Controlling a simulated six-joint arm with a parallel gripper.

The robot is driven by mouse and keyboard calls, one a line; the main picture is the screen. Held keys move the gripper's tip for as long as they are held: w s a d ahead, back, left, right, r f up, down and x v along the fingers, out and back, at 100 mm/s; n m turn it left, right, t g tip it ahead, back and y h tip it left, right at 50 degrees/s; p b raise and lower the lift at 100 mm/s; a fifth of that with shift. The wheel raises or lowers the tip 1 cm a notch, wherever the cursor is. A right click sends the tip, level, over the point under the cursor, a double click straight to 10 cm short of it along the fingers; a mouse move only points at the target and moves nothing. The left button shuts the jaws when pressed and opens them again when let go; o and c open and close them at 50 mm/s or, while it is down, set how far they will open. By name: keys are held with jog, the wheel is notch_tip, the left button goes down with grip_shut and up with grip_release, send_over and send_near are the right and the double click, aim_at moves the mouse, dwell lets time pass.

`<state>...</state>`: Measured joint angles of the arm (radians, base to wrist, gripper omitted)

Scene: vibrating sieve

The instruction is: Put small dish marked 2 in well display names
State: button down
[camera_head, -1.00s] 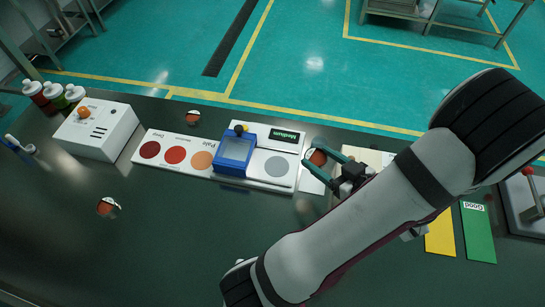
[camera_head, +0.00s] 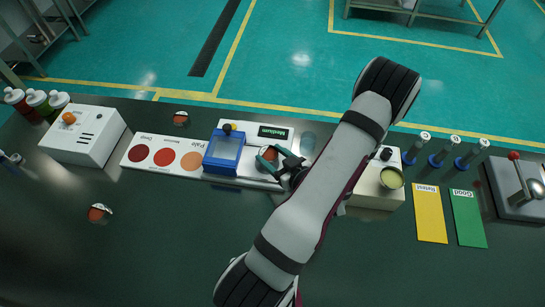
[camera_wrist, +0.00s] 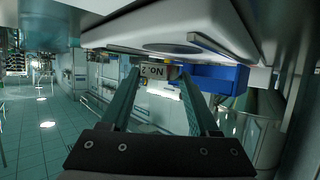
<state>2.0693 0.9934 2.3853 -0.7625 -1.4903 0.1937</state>
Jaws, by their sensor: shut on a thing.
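My gripper (camera_head: 268,155) is shut on a small dish (camera_head: 269,154) with reddish contents. Its label reads "No. 2" in the wrist view (camera_wrist: 155,71), where it sits between the two green fingers. The white reader (camera_head: 240,126) has a blue hinged part (camera_head: 223,153) and a display (camera_head: 273,132) that reads "Medium". The dish is over the right part of the reader in the head view, where my gripper hides the round grey well. The well shows in the wrist view (camera_wrist: 172,47) close to the dish, with the dish apart from it.
A colour card (camera_head: 122,158) with three circles lies left of the reader. Two other small dishes (camera_head: 180,118) (camera_head: 98,212) lie behind and in front. A white box (camera_head: 83,135) stands left. A beige device (camera_head: 372,188), yellow mat (camera_head: 430,215) and green mat (camera_head: 467,218) are right.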

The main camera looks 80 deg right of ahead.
jog(key=shift+f, duration=0.7)
jog(key=shift+f, duration=0.1)
jog(key=shift+c, duration=0.7)
grip_release()
jog(key=shift+s, duration=0.1)
jog(key=shift+o, duration=0.3)
jog(key=v, duration=1.5)
jog(key=shift+s+a+f, duration=0.2)
jog(key=shift+s+f, duration=0.05)
jog(key=shift+f, duration=0.05)
jog(key=shift+o, duration=0.4)
jog(key=shift+s+a+r, duration=0.1)
jog(key=shift+a, duration=0.05)
